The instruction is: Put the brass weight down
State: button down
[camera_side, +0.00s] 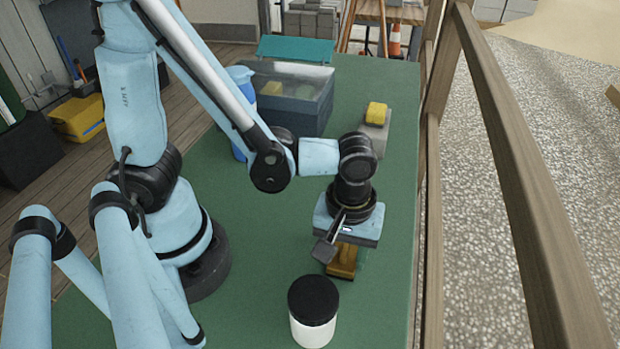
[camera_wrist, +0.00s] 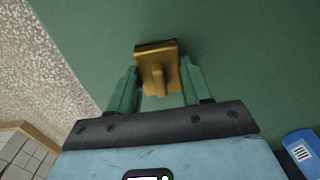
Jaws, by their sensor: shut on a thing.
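The brass weight (camera_wrist: 158,70) is a golden block with a raised grip. In the wrist view it sits between the two green fingers of my gripper (camera_wrist: 161,86), which is shut on it. In the side view the brass weight (camera_side: 341,262) shows below my gripper (camera_side: 347,255), low over the green table top (camera_side: 260,255). I cannot tell whether its underside touches the table. The fingers are mostly hidden in the side view by the gripper's body.
A white jar with a black lid (camera_side: 313,310) stands close in front of my gripper. Behind are a yellow item on a grey block (camera_side: 375,125), a clear bin (camera_side: 300,98) and a blue jug (camera_side: 240,75). A wooden rail (camera_side: 530,190) runs along the right.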

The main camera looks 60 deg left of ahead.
aim_at(345, 249)
jog(key=shift+c, duration=2.4)
grip_release()
jog(key=shift+f, duration=0.1)
jog(key=shift+r, duration=6.1)
jog(key=w+a+m+t, duration=0.2)
jog(key=a+m+t, duration=0.1)
jog(key=a, duration=0.3)
jog(key=w+a+r+m+t, duration=0.1)
jog(key=w+a+m+t, duration=0.2)
jog(key=a+m, duration=0.3)
jog(key=shift+w+a+t, duration=0.15)
jog(key=shift+a+t, duration=0.4)
jog(key=shift+t, duration=0.05)
